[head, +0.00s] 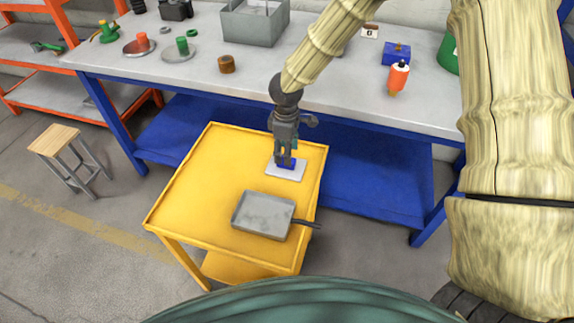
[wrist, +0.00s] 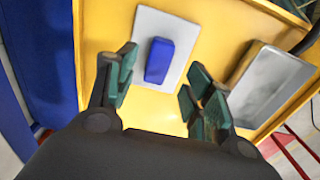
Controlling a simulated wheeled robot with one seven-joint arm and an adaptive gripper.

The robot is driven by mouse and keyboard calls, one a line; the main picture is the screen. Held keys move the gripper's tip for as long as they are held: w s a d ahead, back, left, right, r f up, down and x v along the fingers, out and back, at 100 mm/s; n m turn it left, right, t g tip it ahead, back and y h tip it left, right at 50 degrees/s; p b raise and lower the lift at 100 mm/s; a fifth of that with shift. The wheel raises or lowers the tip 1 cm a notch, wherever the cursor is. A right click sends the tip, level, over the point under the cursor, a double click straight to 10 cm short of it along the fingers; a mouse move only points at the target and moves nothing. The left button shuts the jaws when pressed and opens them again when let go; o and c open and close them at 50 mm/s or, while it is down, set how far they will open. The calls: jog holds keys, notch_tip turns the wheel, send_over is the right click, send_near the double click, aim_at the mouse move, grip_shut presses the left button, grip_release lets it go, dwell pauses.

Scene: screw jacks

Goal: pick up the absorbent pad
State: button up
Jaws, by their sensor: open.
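A flat pale grey-white sheet (head: 285,174), which looks like the absorbent pad, lies on the yellow cart top near its far right side. It also shows in the wrist view (wrist: 184,48). A small blue block (wrist: 159,60) rests on the sheet; I cannot tell whether it is a separate thing or part of the pad. My gripper (head: 286,157) points down over the sheet and partly hides the block in the head view. In the wrist view my gripper (wrist: 160,82) is open, its green-padded fingers apart, with nothing between them. The block appears just beyond the fingertips.
A grey metal tray (head: 262,214) with a dark handle sits on the yellow cart (head: 185,205) nearer me. Behind is a blue-legged workbench (head: 330,95) bearing a grey bin (head: 254,24) and an orange bottle (head: 398,76). A stool (head: 55,140) stands left. The cart's left side is clear.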

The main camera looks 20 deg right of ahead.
jog(key=shift+w+f+p, duration=0.1)
jog(key=shift+f+p, duration=0.35)
jog(key=shift+f, duration=2.15)
jog(key=c, duration=1.1)
jog(key=shift+r, duration=0.45)
notch_tip(320, 180, up, 3)
jog(key=shift+f+b, duration=0.1)
jog(key=shift+b, duration=0.35)
jog(key=s+d+b, duration=0.1)
jog(key=s+d, duration=0.1)
jog(key=s, duration=0.2)
jog(key=s+d+r, duration=0.1)
jog(key=s+d, duration=0.2)
jog(key=s, duration=0.2)
jog(key=s+d+b, duration=0.1)
jog(key=s+d, duration=0.1)
jog(key=s, duration=0.3)
jog(key=shift+s+d+r+b, duration=0.1)
jog(key=shift+d+r+b, duration=0.1)
jog(key=shift+d+b, duration=0.1)
